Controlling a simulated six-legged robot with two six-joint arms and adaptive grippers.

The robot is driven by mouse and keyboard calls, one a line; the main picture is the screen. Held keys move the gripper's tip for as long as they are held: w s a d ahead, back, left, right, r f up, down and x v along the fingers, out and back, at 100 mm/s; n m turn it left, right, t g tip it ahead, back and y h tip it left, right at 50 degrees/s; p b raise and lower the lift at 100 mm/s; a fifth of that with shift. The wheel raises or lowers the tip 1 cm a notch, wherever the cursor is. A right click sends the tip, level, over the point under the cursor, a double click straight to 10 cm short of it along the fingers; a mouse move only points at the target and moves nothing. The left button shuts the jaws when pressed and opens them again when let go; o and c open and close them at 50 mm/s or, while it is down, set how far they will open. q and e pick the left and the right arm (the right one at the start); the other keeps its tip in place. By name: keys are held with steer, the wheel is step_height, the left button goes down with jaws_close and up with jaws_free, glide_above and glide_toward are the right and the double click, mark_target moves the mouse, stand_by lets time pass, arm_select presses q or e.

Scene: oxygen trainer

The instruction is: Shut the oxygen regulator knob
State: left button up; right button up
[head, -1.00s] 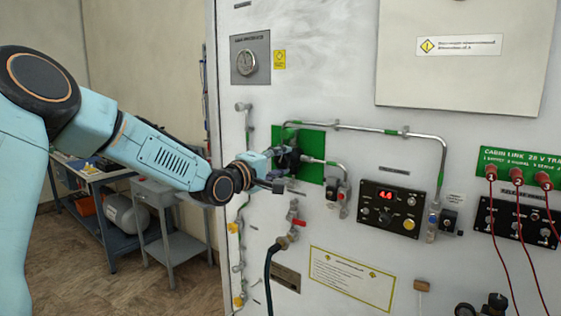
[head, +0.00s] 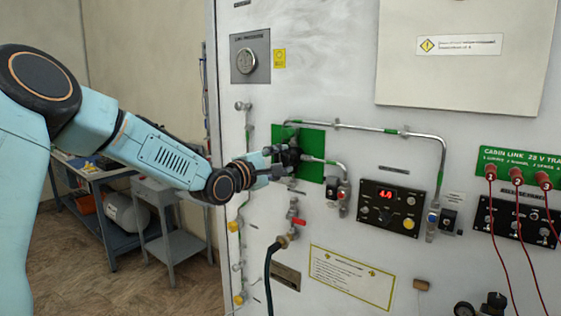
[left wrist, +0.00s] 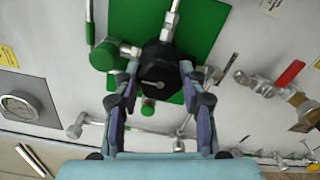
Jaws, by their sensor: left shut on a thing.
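The oxygen regulator knob (left wrist: 160,68) is black and faceted, with a light pointer mark on its face in the left wrist view. It sits in front of a green plate (head: 312,170) on the white panel. My left gripper (left wrist: 158,80) is shut on the knob, one finger on each side of it. In the head view the left gripper (head: 280,156) reaches the knob from the left and hides much of it. My right gripper is not in view.
Metal pipes (head: 345,124) run from the green plate across the panel. A red-handled valve (head: 294,214) with a dark hose is below. A control box with a red display (head: 390,207) is to the right. A pressure gauge (head: 245,61) is at upper left.

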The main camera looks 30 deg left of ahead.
arm_select(q)
steer(key=o, duration=1.2)
steer(key=shift+c, duration=0.2)
steer(key=shift+f, duration=0.1)
